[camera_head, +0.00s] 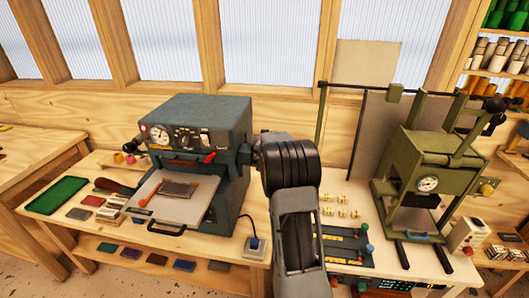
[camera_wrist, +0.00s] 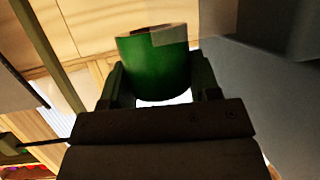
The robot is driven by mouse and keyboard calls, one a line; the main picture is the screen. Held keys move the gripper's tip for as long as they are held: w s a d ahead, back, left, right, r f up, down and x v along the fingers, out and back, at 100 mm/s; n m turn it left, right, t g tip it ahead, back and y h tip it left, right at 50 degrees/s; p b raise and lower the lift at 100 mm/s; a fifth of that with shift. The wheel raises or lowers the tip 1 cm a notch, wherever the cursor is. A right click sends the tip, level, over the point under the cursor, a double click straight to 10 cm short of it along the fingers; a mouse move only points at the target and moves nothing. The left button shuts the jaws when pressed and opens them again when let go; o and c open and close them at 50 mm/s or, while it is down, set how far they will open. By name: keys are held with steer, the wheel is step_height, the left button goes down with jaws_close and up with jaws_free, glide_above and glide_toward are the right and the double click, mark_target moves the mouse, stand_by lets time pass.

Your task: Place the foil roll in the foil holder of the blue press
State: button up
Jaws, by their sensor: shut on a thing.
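My gripper (camera_wrist: 161,82) is shut on a green foil roll (camera_wrist: 155,66), with one finger on each side of it in the wrist view. A greyish patch shows on the roll's upper right. In the head view my arm hides both the gripper and the roll. The blue press (camera_head: 215,125) is a blue-grey machine with dials, left of my arm on the bench. Its tray is pulled out in front, with a dark block on it. I cannot make out its foil holder. A blue-grey surface, probably the press, fills the wrist view's right side.
A green press (camera_head: 425,165) stands on the right of the bench. Small yellowish blocks (camera_head: 340,213) lie between it and my arm. Shelves at the upper right hold several rolls. A grey board (camera_head: 375,135) leans at the back.

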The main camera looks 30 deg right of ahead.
steer(key=shift+a+f+b, duration=0.1)
steer(key=shift+f+b, duration=0.55)
steer(key=shift+f, duration=1.3)
steer(key=shift+f, duration=0.1)
steer(key=shift+f, duration=0.1)
steer(key=o, duration=0.7)
